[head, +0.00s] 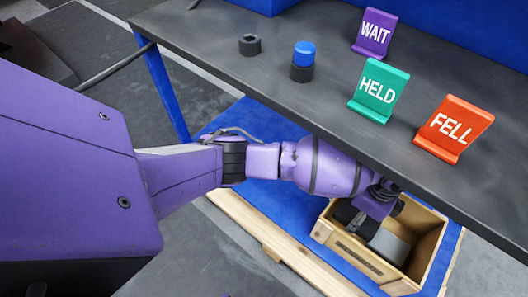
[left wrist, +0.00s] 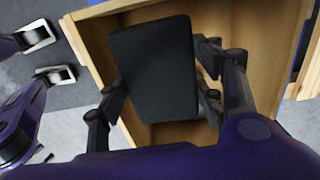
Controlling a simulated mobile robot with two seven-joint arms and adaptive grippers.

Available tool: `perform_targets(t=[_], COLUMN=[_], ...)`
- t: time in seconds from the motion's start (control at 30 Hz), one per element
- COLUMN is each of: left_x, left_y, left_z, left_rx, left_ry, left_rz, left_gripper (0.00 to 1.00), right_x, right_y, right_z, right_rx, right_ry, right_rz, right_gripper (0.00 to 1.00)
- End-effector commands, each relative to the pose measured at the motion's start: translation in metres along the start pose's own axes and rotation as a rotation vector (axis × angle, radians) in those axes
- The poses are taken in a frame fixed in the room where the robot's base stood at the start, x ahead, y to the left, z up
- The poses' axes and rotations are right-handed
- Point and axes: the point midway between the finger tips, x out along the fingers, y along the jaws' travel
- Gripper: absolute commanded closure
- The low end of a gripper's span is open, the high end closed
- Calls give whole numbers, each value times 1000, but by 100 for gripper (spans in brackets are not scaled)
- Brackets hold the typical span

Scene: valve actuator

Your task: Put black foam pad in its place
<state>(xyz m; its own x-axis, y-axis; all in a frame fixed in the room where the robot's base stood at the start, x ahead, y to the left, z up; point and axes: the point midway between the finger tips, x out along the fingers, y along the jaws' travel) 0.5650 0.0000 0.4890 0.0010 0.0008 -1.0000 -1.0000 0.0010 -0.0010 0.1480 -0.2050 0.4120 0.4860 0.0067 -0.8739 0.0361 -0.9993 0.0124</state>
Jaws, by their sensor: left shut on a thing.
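The black foam pad (left wrist: 152,68) is a dark slab with rounded corners in the left wrist view. My left gripper (left wrist: 158,75) is shut on it, with dark fingers at its left and right sides. The pad is over or inside an open wooden crate (left wrist: 92,38). In the head view my left gripper (head: 362,215) reaches down at the crate (head: 428,250), below the table's front edge. A grey flat surface (head: 390,246) shows in the crate there; I cannot tell if it is the pad. The pad's underside is hidden.
The dark table (head: 320,118) overhangs close to my left wrist. The crate rests on a blue-topped pallet (head: 262,205).

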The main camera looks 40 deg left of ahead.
Motion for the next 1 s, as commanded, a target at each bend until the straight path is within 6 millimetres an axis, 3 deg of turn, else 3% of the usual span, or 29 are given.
perform_targets(t=[0.03, 0.1, 0.33, 0.57, 0.83, 0.9, 1.0], left_x=[21, 41, 90, 101, 103, 114, 113], left_y=[1, 1, 0, -4, -45, -40, -41], left_z=[0, 0, 0, -1, -1, 0, 0], left_rx=[0, 0, -1, 0, -1, 1, 0], left_ry=[0, 0, 0, 2, 2, 0, 0], left_rz=[6, 6, 4, -1, -2, 2, -1], left_gripper=[60, 60, 60, 60, 60, 60, 60], right_x=[8, 16, 37, 41, 57, 62, 63], right_y=[0, 0, 1, 1, 1, 0, 0], right_z=[8, 13, 17, 19, 39, 44, 43], right_rx=[-1, -6, -25, -24, -19, -18, -17], right_ry=[-11, -17, -14, -15, -42, -48, -48], right_rz=[0, -2, -10, -9, -8, -8, -8], right_gripper=[60, 60, 60, 60, 60, 60, 60])
